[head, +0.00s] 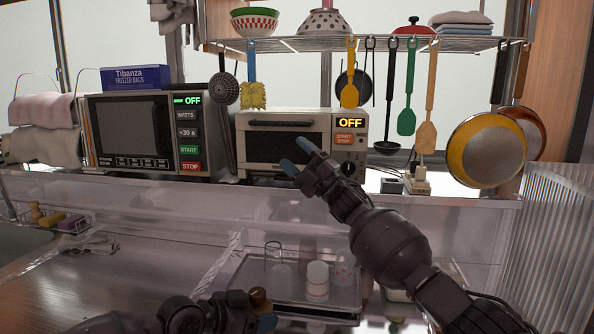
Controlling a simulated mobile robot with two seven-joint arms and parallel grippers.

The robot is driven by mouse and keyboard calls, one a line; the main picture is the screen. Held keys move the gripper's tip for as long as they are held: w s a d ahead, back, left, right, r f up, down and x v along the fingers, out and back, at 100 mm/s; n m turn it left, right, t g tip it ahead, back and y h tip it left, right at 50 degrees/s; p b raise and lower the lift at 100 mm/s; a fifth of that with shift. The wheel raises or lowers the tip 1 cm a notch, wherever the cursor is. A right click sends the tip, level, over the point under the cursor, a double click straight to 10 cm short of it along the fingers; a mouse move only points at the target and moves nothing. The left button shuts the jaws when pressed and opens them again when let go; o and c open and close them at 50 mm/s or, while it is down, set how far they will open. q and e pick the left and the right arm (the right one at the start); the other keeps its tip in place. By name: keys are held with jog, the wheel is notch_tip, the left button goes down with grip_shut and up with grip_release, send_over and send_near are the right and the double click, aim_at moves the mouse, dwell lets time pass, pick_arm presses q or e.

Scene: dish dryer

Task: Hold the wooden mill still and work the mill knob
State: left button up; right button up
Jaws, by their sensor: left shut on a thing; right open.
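The wooden mill (260,301) is a small brown piece at the bottom of the head view, and most of it is hidden. My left gripper (262,318) is shut on it, with a blue fingertip showing beside the wood. The mill's rounded brown top sticks up above the gripper. I cannot tell the knob apart from the body. My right gripper (297,156) is open and empty. It is raised well above the mill, in front of the toaster oven, with its blue fingertips pointing up and left.
A tray (300,292) with glasses and cups (317,281) lies just behind the mill. A microwave (146,135) and a toaster oven (293,141) stand on the back counter. Utensils and pans (487,149) hang from the rack at right. The lower-left surface is mostly clear.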

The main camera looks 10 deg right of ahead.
aim_at(258, 298)
jog(key=shift+w+m, duration=0.1)
jog(key=shift+m, duration=0.2)
jog(key=s+a+f+n+g+h, duration=0.1)
jog(key=s+f+n+g, duration=0.6)
jog(key=f+n+g, duration=0.6)
jog(key=s+a+f+n+g+h, duration=0.1)
jog(key=s+f+n+g+h, duration=0.1)
jog(key=s+f+n+g, duration=1.2)
jog(key=shift+w+a+r+n+t, duration=0.5)
jog(key=shift+w+a+n+t, duration=0.25)
jog(key=shift+a+t, duration=0.35)
jog(key=shift+w+a+r+n+t, duration=0.55)
jog(key=shift+w+a+t, duration=0.4)
jog(key=shift+a, duration=0.2)
jog(key=shift+w+a+r+n+t, duration=0.55)
jog(key=shift+w+a+t, duration=0.2)
jog(key=shift+a+t, duration=0.35)
jog(key=shift+c, duration=0.2)
